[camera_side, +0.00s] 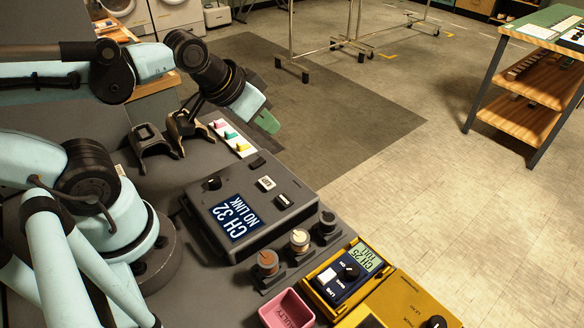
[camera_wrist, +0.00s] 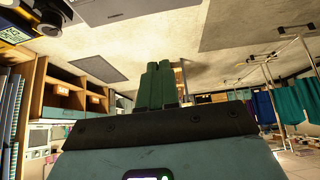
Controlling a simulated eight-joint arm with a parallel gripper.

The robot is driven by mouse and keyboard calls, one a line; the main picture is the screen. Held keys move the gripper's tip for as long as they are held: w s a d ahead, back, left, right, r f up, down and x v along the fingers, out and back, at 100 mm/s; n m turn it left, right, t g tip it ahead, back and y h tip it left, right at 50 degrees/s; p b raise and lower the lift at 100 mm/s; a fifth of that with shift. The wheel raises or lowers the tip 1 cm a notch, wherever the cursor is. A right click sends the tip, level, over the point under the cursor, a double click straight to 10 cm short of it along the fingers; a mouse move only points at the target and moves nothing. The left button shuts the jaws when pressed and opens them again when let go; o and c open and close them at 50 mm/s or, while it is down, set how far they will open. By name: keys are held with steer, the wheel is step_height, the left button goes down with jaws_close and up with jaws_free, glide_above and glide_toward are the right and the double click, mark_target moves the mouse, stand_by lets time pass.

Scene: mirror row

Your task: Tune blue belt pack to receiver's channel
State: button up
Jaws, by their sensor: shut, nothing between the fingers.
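The blue belt pack (camera_side: 339,289) lies in a yellow cradle (camera_side: 310,273) at the lower right in the side view. Its small screen reads CH 25, with a second line too small to read. A black knob (camera_side: 349,271) and a white patch sit on its face. The grey receiver (camera_side: 276,222) is at the middle of the bench; its blue screen (camera_side: 236,217) reads CH 32 NO LINK. My gripper (camera_side: 269,123) is shut and empty, up and away from both, beyond the receiver. Its green fingers also show together in the wrist view (camera_wrist: 158,86).
Copper, cream and black-topped knobs (camera_side: 299,239) stand between receiver and cradle. A pink FAULTY bin (camera_side: 287,310) and a yellow unit (camera_side: 400,300) flank the belt pack. Black stands (camera_side: 151,146) and a white strip with coloured pieces (camera_side: 240,148) are near my gripper.

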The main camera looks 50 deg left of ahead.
steer(key=shift+o, duration=1.1)
steer(key=shift+d, duration=0.15)
steer(key=o, duration=0.6)
steer(key=d, duration=0.2)
steer(key=w+d+r+g, duration=0.1)
steer(key=d, duration=0.1)
steer(key=d+g+h, duration=0.1)
steer(key=d, duration=0.1)
steer(key=shift+w+r, duration=0.15)
steer(key=shift+r, duration=0.1)
steer(key=n+g+y, duration=0.1)
steer(key=g, duration=0.4)
glide_toward(354, 270)
steer(key=shift+w+f, duration=0.1)
steer(key=shift+f, duration=4)
jaws_close()
